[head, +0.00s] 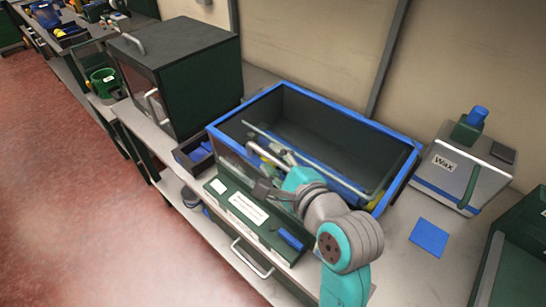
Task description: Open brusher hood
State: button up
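A large box-shaped machine with a blue rim (340,120) and dark inside stands on the bench in the middle of the head view. It is probably the brusher, but its label (247,208) is too small to read. Its top looks open or see-through; I cannot tell which, so the hood's state is unclear. Rods and pale tubes (268,156) show inside. My teal and grey arm reaches over its front right. My gripper (264,190) is a small dark shape near the front wall, above the green front panel (228,222). Its fingers are too small to read, and contact is unclear.
A dark green cabinet (190,60) with a pale handle stands at the left. A grey machine marked Wax (450,172) stands at the right, near a blue square (429,237). A small dark tray (193,154) sits between cabinet and box. The red floor (70,200) is clear.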

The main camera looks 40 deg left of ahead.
jog(key=shift+w+a+f, duration=0.15)
jog(key=shift+w+a, duration=0.1)
jog(key=shift+a, duration=0.3)
grip_shut()
